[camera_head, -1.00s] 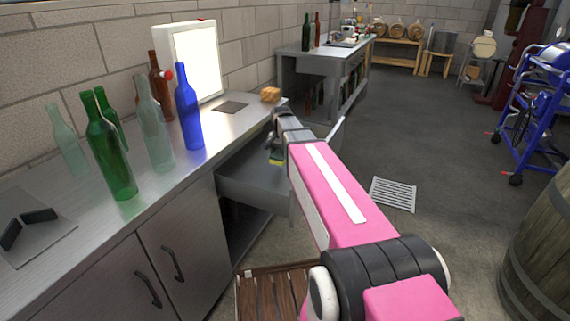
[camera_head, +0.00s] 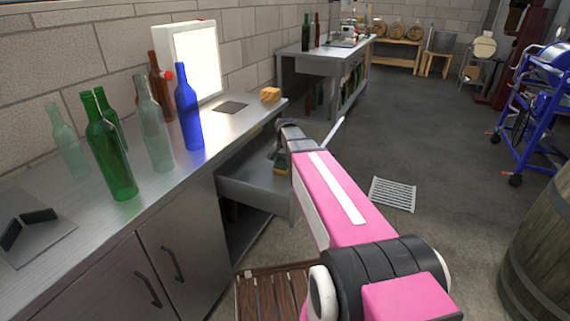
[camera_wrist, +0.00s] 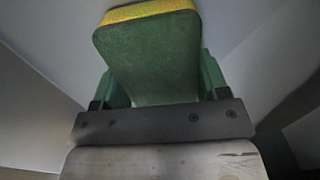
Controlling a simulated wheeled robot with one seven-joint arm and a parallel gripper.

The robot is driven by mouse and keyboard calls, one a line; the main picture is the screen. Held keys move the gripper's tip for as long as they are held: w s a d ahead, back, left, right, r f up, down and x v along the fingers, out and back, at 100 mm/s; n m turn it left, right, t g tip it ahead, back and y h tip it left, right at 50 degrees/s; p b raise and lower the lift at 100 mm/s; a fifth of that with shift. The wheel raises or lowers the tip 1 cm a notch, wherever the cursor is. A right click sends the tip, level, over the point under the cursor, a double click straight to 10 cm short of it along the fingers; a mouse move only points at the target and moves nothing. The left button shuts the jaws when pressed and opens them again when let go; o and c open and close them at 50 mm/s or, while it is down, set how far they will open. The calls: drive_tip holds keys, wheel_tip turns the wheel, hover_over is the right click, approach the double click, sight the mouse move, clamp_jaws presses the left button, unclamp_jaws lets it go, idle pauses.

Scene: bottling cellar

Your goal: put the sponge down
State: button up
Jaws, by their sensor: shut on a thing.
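The sponge (camera_wrist: 150,55) is green with a yellow layer along its far edge. It fills the upper middle of the wrist view, between the green fingers of my gripper (camera_wrist: 155,88). My gripper is shut on it. In the head view the sponge (camera_head: 281,170) shows as a small yellow and green patch under my gripper (camera_head: 279,160). It is inside the open drawer (camera_head: 243,190), near the drawer's right part. I cannot tell whether the sponge touches the drawer floor. My arm hides part of the drawer.
The steel counter (camera_head: 90,237) above the drawer holds several bottles, a lit white panel (camera_head: 197,62) and an orange-brown block (camera_head: 270,95). A floor drain grate (camera_head: 392,194) lies at right. A barrel (camera_head: 540,245) stands at lower right. The drawer's left part is bare.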

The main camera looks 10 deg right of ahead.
sight(285, 161)
drive_tip(key=o, duration=0.9)
wheel_tip(285, 161, up, 12)
drive_tip(key=shift+r, duration=0.1)
idle(0.3)
